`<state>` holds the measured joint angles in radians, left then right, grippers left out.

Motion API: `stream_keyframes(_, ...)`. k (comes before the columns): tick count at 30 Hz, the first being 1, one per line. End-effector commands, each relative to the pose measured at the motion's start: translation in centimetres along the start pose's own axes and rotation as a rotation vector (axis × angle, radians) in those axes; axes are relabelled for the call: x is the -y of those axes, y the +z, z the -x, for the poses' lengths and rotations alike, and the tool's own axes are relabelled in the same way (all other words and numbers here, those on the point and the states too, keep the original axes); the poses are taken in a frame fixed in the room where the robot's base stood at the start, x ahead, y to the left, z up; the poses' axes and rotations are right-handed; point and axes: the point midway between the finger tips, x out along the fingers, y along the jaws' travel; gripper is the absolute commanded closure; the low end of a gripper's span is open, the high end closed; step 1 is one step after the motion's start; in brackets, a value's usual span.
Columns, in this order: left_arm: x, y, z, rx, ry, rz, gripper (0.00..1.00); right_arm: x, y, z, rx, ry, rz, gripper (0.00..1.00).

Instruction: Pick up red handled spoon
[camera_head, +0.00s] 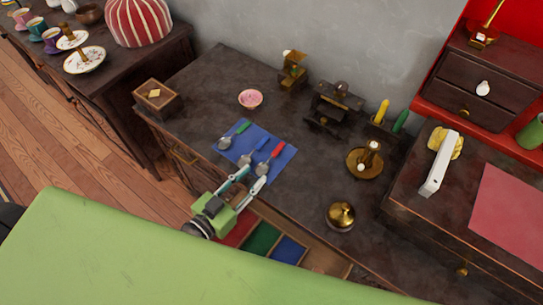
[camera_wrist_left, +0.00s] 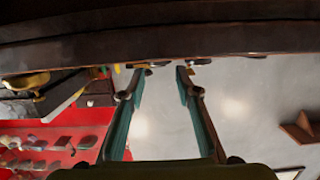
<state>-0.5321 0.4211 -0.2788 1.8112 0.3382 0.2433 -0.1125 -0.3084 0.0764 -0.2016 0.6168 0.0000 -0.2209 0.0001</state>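The red handled spoon (camera_head: 271,156) lies on a blue mat (camera_head: 286,161) on the dark table, its metal bowl toward the table's front edge. A blue handled spoon (camera_head: 255,152) and a green handled spoon (camera_head: 236,131) lie to its left on the same mat. My left gripper (camera_head: 253,177) is at the front of the mat, its fingers apart and pointing toward the red and blue spoons. Nothing shows between the fingers. The left wrist view also shows the open gripper (camera_wrist_left: 158,78), with no spoon clearly visible. My right gripper is not in view.
An open drawer with red, green (camera_head: 262,239) and blue compartments is below the table's front edge. A pink bowl (camera_head: 250,98), a small wooden box (camera_head: 157,97), a brass holder (camera_head: 365,160) and a brass lidded pot (camera_head: 341,215) stand around the mat.

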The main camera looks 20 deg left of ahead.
Motion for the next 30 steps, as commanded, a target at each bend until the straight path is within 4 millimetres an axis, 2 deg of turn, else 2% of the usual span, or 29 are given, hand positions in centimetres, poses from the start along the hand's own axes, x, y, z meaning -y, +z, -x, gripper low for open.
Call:
stream_keyframes(3,0.0,-0.1,-1.5,-0.001,0.0,-0.001,0.69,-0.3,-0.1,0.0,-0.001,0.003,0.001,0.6)
stream_keyframes(8,0.0,0.0,-2.5,0.0,0.0,-0.001,0.69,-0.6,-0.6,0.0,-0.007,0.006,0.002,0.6)
stream_keyframes(17,0.0,-0.1,-6.8,-0.001,0.0,-0.001,0.69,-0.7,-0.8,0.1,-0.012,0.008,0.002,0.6)
stream_keyframes(26,0.0,0.0,-7.4,0.001,0.001,-0.001,0.69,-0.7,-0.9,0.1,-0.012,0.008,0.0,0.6)
stream_keyframes(29,0.0,0.0,-7.4,0.001,0.001,-0.001,0.9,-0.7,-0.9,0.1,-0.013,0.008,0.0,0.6)
stream_keyframes(30,0.0,0.0,-7.4,0.001,0.001,-0.001,0.91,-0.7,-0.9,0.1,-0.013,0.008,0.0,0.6)
